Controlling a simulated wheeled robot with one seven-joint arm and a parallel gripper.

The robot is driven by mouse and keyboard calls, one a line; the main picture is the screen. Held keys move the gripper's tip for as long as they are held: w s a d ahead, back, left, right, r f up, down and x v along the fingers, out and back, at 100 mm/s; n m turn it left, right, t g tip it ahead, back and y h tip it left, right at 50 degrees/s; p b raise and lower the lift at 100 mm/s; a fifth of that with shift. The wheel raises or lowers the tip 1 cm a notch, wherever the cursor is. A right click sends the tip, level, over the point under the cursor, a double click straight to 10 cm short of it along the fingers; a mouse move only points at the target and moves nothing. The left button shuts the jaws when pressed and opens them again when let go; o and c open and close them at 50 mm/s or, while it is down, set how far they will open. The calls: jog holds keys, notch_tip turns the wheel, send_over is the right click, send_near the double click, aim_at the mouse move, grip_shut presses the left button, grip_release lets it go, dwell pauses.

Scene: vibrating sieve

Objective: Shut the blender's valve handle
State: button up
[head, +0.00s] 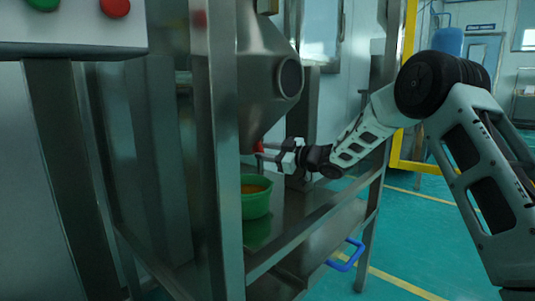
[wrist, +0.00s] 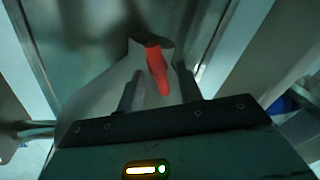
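The blender (head: 262,75) is a grey metal hopper that narrows downward inside a metal frame. Its red valve handle (head: 259,147) shows small at the hopper's lower end in the head view. In the wrist view the red handle (wrist: 157,68) points toward the camera, between the lines of my two fingers. My gripper (head: 268,153) is at the handle, reaching in from the right. In the wrist view its fingers (wrist: 159,86) are apart, one on each side of the handle. I cannot tell whether either finger touches it.
A green bucket (head: 257,203) with orange contents stands on the metal shelf (head: 290,225) below the gripper. A frame post (head: 222,150) stands at the left. A control box (head: 70,30) with green and red buttons is at upper left. A blue handle (head: 347,255) sticks out lower right.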

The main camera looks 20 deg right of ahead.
jog(key=shift+a+f, duration=0.1)
grip_shut()
